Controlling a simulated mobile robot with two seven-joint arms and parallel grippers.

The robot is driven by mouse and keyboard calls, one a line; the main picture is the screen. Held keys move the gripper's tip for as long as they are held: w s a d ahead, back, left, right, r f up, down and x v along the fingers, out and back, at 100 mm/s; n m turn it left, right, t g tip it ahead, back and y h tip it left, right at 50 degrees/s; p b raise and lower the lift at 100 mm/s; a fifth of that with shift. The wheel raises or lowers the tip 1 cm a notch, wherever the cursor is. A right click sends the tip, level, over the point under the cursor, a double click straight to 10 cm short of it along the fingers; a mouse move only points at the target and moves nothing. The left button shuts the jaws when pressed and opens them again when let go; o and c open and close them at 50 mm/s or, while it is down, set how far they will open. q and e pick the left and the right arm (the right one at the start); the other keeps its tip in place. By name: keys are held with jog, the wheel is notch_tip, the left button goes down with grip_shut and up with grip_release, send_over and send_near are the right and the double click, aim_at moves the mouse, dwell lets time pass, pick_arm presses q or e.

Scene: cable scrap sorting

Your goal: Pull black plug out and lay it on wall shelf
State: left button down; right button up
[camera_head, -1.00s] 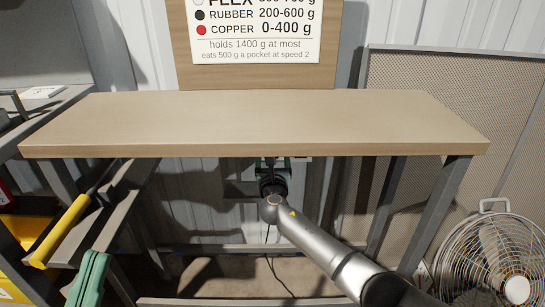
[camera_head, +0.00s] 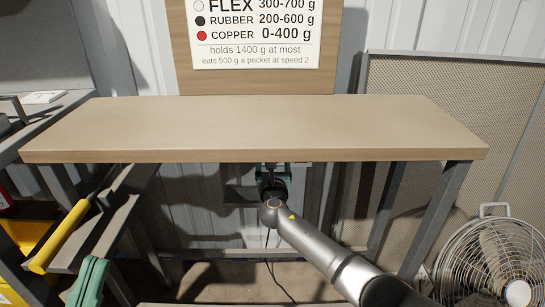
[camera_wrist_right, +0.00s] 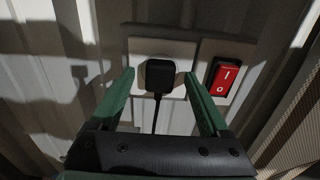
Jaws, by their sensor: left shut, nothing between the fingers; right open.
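The black plug (camera_wrist_right: 160,82) sits in a white wall socket (camera_wrist_right: 180,52), with its cable hanging down, in the right wrist view. My right gripper (camera_wrist_right: 159,74) is open, its green fingers on either side of the plug. I cannot tell whether they touch it. In the head view my right gripper (camera_head: 273,176) is below the wooden shelf (camera_head: 260,125), partly hidden by its front edge; the plug is hidden there. The shelf top is bare. My left gripper (camera_head: 88,281) is shut and empty at the lower left.
A red rocker switch (camera_wrist_right: 224,79) is right of the socket. A sign board (camera_head: 260,35) stands behind the shelf. A yellow-handled tool (camera_head: 58,237) lies on a rack at left. A fan (camera_head: 485,262) stands at lower right.

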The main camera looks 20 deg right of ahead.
dwell(0.5)
grip_shut()
dwell(0.7)
dwell(0.3)
jog(key=p+v, duration=0.5)
jog(key=v, duration=0.1)
jog(key=shift+p, duration=0.35)
dwell(0.6)
dwell(0.4)
